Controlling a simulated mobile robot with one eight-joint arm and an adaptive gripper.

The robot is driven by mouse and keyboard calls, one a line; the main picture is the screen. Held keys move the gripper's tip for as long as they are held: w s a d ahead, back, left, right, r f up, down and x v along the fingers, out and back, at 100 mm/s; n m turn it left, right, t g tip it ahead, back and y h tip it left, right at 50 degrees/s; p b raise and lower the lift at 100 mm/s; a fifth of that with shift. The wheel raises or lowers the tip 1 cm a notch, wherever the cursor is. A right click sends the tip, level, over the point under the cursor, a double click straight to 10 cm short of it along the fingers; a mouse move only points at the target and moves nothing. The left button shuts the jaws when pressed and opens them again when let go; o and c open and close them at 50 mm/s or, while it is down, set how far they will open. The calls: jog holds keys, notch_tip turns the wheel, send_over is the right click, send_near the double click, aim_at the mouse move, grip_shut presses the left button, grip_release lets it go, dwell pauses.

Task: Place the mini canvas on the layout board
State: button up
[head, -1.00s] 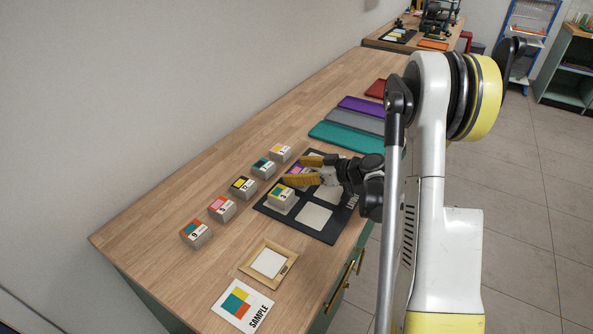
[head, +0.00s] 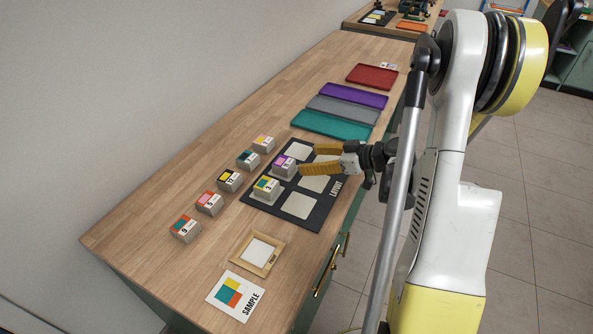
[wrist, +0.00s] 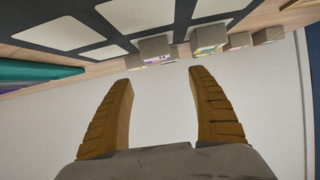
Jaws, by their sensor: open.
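The dark layout board (head: 267,208) lies on the counter, with pale squares in two columns. A small block-like canvas with a purple top (head: 284,164) sits on the middle square of its left column. Another with a teal, yellow and orange top (head: 266,186) sits on the near left square. I cannot tell which canvas the task means. My gripper (head: 309,159) is open and empty, right of the purple canvas and apart from it, above the board. In the wrist view, my gripper (wrist: 160,75) shows nothing between its fingers; the board (wrist: 65,58) and canvases are at the top.
Several more canvases (head: 229,180) stand in a row left of the board. A wooden frame (head: 241,252) and a sample card (head: 220,296) lie near. Teal (head: 333,125), grey, purple and red (head: 371,76) trays lie beyond. The wall borders the counter's left.

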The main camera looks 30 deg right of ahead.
jog(key=s+a+r+m+g+h, duration=0.4)
jog(key=a+r, duration=0.3)
jog(key=a, duration=0.7)
jog(key=s+a+r+m+h, duration=0.1)
jog(key=s+a+r, duration=0.1)
jog(key=s, duration=0.5)
jog(key=s+a+r+m+h, duration=0.1)
jog(key=s+a+r+h, duration=0.1)
jog(key=s, duration=0.6)
jog(key=shift+s+a, duration=0.2)
jog(key=shift+a, duration=0.2)
